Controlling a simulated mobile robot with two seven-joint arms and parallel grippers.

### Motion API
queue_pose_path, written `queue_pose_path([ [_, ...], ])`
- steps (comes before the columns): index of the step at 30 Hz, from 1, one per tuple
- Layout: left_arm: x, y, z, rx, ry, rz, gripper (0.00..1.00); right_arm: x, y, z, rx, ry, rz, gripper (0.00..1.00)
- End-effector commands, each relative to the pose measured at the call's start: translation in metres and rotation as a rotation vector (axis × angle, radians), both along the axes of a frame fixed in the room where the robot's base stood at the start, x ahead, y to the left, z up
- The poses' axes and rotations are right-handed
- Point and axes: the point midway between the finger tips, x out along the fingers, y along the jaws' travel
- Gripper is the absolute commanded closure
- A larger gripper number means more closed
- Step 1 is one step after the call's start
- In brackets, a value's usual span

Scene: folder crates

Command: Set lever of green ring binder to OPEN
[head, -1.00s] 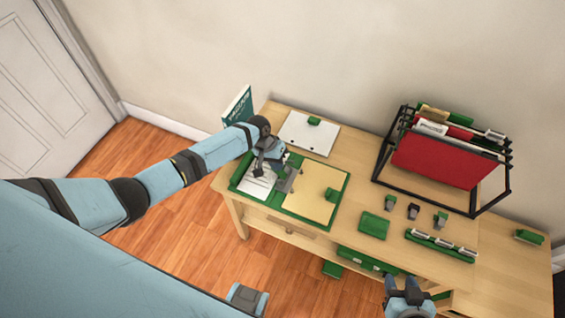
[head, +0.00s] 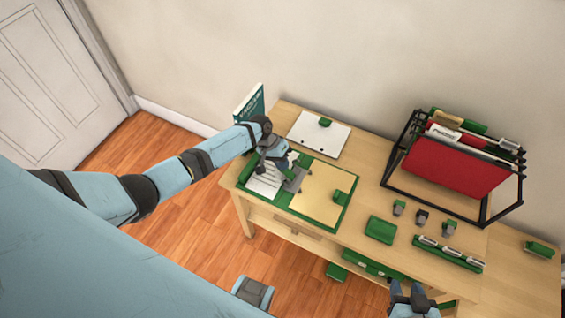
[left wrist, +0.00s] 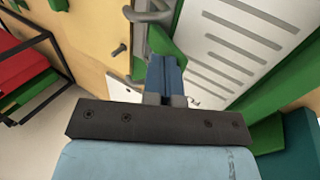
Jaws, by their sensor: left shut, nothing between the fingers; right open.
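The green ring binder (head: 347,208) lies open on the table, with a white lined sheet on its left side and a cream page on its right. Its grey ring mechanism (head: 295,181) runs between them, and metal ring parts (left wrist: 150,14) show in the left wrist view. I cannot make out the lever or its setting. My right gripper (head: 413,300) is open, low in front of the table's edge.
A white board with a green clip (head: 318,136) lies behind the binder. A black rack (head: 478,210) of folders stands at the right. A green box (head: 381,229), several small clips (head: 422,217) and a green tray (head: 447,254) lie right of the binder.

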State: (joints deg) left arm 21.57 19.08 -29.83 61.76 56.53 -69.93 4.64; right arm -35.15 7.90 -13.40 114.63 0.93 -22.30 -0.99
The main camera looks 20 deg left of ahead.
Motion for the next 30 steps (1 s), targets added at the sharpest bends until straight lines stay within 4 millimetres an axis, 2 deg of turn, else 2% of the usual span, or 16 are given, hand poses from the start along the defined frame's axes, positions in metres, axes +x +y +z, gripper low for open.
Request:
queue_pose_path([
  [5,0.0,-0.002,0.005,0.001,0.0,0.0,1.0,0.0,0.0,0.005,-0.001,0.002,0.001,0.57],
  [13,-0.003,-0.021,0.043,-0.002,0.0,0.004,1.0,-0.001,0.0,0.043,-0.006,-0.002,0.003,0.57],
  [15,-0.002,-0.008,0.048,0.002,-0.003,0.006,1.0,-0.001,0.0,0.037,-0.004,-0.007,0.002,0.57],
  [21,-0.001,0.016,0.086,0.002,-0.004,0.005,1.0,-0.001,0.0,0.036,-0.005,-0.006,0.004,0.57],
  [27,-0.001,0.031,0.109,0.001,-0.001,0.005,1.0,-0.002,0.0,0.034,-0.006,-0.003,0.004,0.57],
  [30,-0.001,0.034,0.114,0.0,-0.001,0.005,1.0,-0.002,0.0,0.034,-0.006,-0.003,0.004,0.57],
])
